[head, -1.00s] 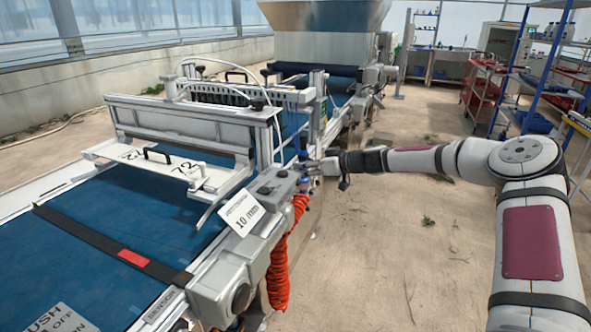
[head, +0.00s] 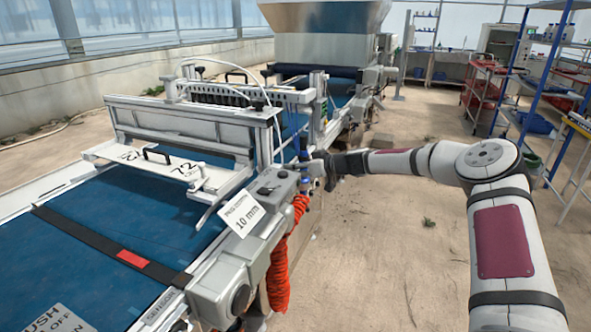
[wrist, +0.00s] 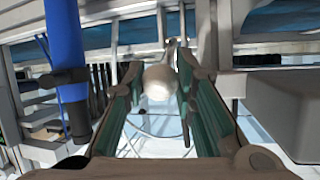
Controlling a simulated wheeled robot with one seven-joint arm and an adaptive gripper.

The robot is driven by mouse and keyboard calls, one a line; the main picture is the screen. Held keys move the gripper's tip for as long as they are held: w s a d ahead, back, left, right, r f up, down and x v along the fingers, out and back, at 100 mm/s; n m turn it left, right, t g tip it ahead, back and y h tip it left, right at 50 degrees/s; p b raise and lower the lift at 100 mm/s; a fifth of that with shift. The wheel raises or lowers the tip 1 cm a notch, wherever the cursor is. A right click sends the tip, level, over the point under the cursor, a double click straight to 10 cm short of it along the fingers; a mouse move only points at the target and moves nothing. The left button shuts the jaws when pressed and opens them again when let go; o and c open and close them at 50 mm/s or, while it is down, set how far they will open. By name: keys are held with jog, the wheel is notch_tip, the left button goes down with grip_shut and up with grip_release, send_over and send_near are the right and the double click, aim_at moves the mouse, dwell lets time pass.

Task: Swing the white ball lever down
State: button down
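The white ball (wrist: 160,82) of the lever shows in the middle of the wrist view, with a thin stem behind it at the top. My gripper (wrist: 158,72) is open, with one green-padded finger on each side of the ball. The ball lies between the fingers; I cannot tell whether either pad touches it. In the head view my gripper (head: 318,168) is at the right side of the seeder, beside the blue upright cylinder. The ball and lever cannot be made out there.
A blue tube with a black collar (wrist: 68,80) stands close left of my gripper. A grey box (wrist: 285,105) is close on the right. An orange coiled hose (head: 278,272) hangs below the machine's side. The sandy floor (head: 380,260) is clear.

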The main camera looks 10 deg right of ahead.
jog(key=shift+r, duration=0.1)
jog(key=shift+w+a+r+g+h+b, duration=0.35)
jog(key=shift+a+r+g+h, duration=0.15)
jog(key=shift+r+g+h, duration=0.25)
jog(key=shift+w+a+r+n+g+h+b, duration=0.15)
jog(key=shift+w+a+r+g+h+b, duration=0.2)
jog(key=shift+h+b, duration=0.25)
jog(key=shift+w+a+r+n+g+h+b, duration=0.15)
jog(key=shift+a+r+g+h+b, duration=0.15)
jog(key=shift+g+h+b, duration=0.2)
jog(key=shift+w+a+r+b, duration=0.25)
jog(key=shift+a+r+b, duration=0.2)
jog(key=shift+r, duration=0.1)
jog(key=c, duration=1.3)
grip_release()
jog(key=shift+f, duration=0.15)
